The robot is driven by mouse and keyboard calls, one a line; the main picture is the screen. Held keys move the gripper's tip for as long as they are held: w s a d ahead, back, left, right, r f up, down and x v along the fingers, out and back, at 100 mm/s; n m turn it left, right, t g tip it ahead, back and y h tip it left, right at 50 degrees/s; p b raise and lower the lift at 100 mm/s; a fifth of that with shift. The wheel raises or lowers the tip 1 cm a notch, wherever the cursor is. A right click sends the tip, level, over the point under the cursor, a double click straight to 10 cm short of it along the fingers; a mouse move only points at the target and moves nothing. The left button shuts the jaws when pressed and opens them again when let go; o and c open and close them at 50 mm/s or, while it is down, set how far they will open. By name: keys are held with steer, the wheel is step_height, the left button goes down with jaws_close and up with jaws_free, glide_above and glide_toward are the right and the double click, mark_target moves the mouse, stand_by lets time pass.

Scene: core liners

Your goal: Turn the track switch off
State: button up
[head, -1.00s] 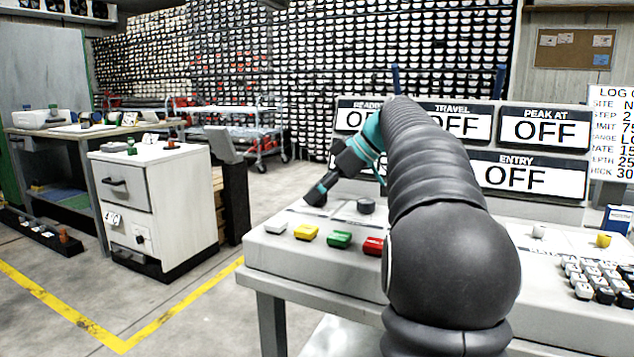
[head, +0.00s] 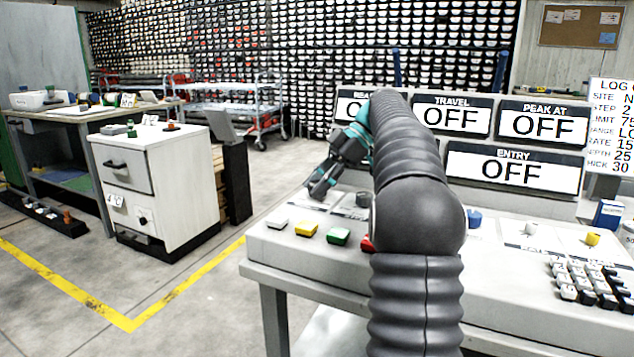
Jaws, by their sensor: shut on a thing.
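My gripper (head: 322,189) is at the left end of the grey control console (head: 290,245), low over its top. Its fingers are shut on a small part there, taken to be the track switch, which they almost wholly hide. A dark round knob (head: 363,200) stands just right of the fingers. The display board behind shows TRAVEL OFF (head: 452,117), PEAK AT OFF (head: 543,123) and ENTRY OFF (head: 514,171). The top left display is partly covered by my arm. No track label can be read.
White (head: 278,224), yellow (head: 306,229) and green (head: 338,236) buttons line the console's front; a red one is mostly behind my arm. A blue knob (head: 474,217), a yellow knob (head: 592,239) and a keypad (head: 580,280) are at right. A white cabinet (head: 160,185) stands left across open floor.

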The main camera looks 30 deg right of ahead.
stand_by(0.4)
steer(key=o, duration=1.1)
steer(key=shift+o, duration=0.2)
